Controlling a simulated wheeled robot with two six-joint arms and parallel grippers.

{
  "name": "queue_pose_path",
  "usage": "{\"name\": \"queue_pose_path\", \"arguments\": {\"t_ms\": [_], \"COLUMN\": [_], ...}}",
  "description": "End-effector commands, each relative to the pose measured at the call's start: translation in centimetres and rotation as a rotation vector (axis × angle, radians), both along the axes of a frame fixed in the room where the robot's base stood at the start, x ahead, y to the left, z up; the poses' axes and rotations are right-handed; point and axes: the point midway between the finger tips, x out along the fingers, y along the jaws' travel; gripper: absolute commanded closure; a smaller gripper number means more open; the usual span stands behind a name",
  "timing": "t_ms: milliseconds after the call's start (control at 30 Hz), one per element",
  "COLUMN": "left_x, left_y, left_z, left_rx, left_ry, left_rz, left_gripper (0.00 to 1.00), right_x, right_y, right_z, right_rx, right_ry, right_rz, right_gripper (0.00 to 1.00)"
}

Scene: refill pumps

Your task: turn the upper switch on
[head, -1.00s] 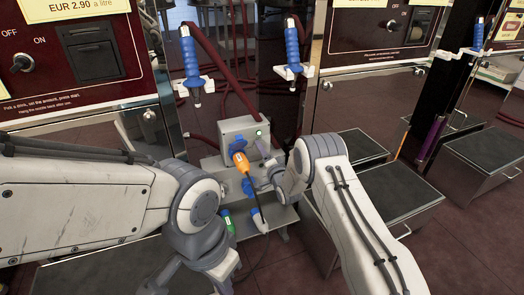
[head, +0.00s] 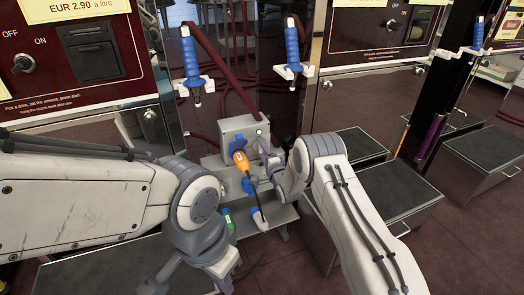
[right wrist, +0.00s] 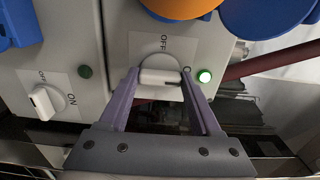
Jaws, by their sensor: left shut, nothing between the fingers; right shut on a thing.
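The grey socket box (head: 237,128) stands in the middle of the head view, a lit green lamp (head: 259,132) on its side. In the right wrist view the upper switch (right wrist: 160,62) is a white knob with OFF and a partly hidden ON label. The green lamp beside it (right wrist: 204,76) is lit. My right gripper (right wrist: 161,78) is shut on this knob, one finger on each side. The lower switch (right wrist: 45,102) is at the left, its lamp (right wrist: 85,71) dark. My left gripper (head: 226,285) is shut and empty, low in the head view and partly cut off.
An orange plug (head: 240,162) with a cable sits at the box's upper socket, close to my right gripper. Blue nozzles (head: 190,56) hang behind. Dark-topped metal boxes (head: 400,190) stand at the right. Some reddish floor is clear at the lower right.

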Motion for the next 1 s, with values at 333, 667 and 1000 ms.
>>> {"name": "queue_pose_path", "arguments": {"t_ms": [333,667,1000], "left_x": [0.0,0.0,0.0], "left_y": [0.0,0.0,0.0], "left_z": [0.0,0.4,2.9], "left_rx": [0.000,0.000,0.000], "left_ry": [0.000,0.000,0.000], "left_rz": [0.000,0.000,0.000], "left_gripper": [1.00,1.00,1.00], "right_x": [-0.1,-0.6,-6.5], "right_y": [0.0,-0.2,-2.1], "right_z": [-0.2,0.0,0.1], "right_rx": [-0.002,-0.002,-0.003], "right_ry": [0.003,0.003,0.007], "right_rz": [0.000,0.000,-0.001], "right_gripper": [0.05,0.05,0.05]}}
